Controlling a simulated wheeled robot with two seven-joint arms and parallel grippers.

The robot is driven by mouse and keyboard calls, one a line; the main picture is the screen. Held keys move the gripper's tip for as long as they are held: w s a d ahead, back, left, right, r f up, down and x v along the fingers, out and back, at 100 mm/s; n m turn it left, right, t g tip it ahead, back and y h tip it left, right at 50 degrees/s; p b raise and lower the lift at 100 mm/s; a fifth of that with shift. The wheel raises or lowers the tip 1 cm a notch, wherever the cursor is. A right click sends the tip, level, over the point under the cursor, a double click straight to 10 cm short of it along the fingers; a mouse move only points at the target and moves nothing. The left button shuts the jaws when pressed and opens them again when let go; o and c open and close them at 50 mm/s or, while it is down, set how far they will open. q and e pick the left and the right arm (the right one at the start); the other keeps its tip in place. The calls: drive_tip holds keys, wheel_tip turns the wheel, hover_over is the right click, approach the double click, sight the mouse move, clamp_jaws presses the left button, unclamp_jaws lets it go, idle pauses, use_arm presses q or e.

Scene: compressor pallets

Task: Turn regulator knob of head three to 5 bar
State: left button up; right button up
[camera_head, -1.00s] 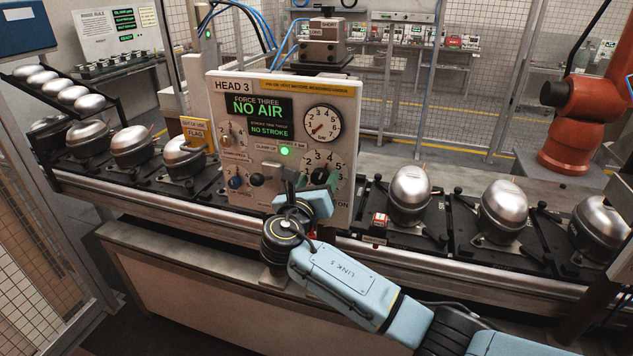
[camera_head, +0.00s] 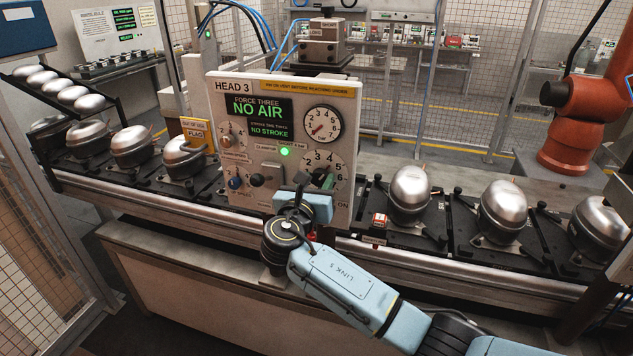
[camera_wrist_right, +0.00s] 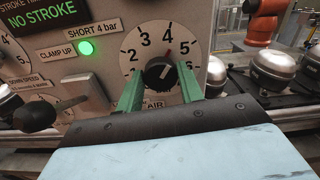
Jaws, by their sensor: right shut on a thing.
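The regulator knob (camera_wrist_right: 159,73) is black with a red mark and sits on a white dial numbered 1 to 6 on the HEAD 3 panel (camera_head: 231,113). In the right wrist view its red mark points up, between 4 and 5. My right gripper (camera_head: 323,181) is shut on the knob, its green fingers on either side of it in the right wrist view (camera_wrist_right: 161,74). The pressure gauge (camera_head: 323,124) has its red needle at the low end. The display (camera_head: 258,107) reads NO AIR and NO STROKE. My left gripper is out of view.
A lever with a dark ball (camera_head: 257,179) stands out from the panel left of the knob. A green lamp (camera_head: 285,151) is lit above. Silver compressors (camera_head: 411,193) stand on black pallets along the conveyor (camera_head: 390,247). An orange robot arm (camera_head: 580,100) stands at the right.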

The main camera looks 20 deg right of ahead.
drive_tip(key=m, duration=0.4)
drive_tip(key=shift+f+m+b, duration=0.1)
drive_tip(key=shift+m+b, duration=0.3)
idle(0.4)
drive_tip(key=o, duration=1)
drive_tip(key=b+v, duration=0.1)
drive_tip(key=v, duration=1.2)
drive_tip(key=shift+s, duration=0.2)
drive_tip(key=shift+a, duration=0.15)
